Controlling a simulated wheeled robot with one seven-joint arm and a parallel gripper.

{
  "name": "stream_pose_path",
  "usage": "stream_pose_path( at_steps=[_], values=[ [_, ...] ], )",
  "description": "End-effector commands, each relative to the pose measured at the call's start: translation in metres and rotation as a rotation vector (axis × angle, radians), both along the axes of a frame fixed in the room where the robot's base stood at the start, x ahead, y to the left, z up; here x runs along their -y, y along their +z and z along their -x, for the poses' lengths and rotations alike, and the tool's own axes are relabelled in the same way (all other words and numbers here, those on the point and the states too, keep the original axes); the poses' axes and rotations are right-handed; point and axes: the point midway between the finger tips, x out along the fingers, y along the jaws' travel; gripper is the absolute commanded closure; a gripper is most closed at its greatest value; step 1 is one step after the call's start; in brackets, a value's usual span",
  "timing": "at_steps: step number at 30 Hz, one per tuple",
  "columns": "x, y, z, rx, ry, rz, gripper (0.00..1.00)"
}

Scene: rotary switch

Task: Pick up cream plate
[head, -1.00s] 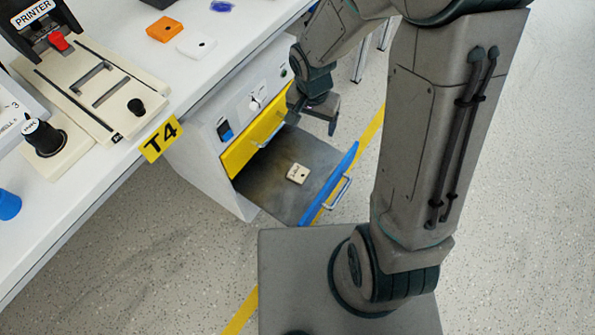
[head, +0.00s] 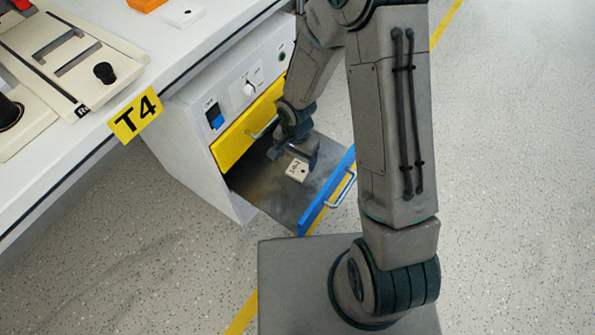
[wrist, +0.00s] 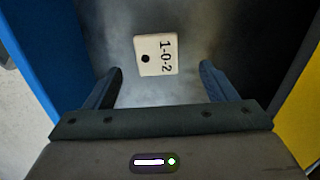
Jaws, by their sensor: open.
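The cream plate (head: 297,169) lies flat on the bottom of the open drawer (head: 262,193). My gripper (head: 298,157) is inside the drawer area, just above and beside the plate in the head view. In the wrist view my gripper (wrist: 160,84) is open, with its two fingers apart and nothing between them. The plate lies ahead of the fingertips, roughly centred between them.
The drawer's blue front (head: 328,192) with its metal handle is on one side. A yellow drawer front (head: 245,128) stands on the other. The white bench (head: 185,60) with the T4 label (head: 136,115) is to the left, and a white plate (head: 184,17) lies on it.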

Motion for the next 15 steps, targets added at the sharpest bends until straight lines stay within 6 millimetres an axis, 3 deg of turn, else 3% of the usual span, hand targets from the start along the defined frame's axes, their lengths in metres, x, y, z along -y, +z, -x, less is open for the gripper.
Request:
stream_pose_path(
  at_steps=[9,15],
  values=[
    [0.002,-0.042,0.004,-0.003,0.001,0.001,0.22],
    [0.002,-0.053,0.003,-0.001,0.000,-0.001,0.22]
  ],
)
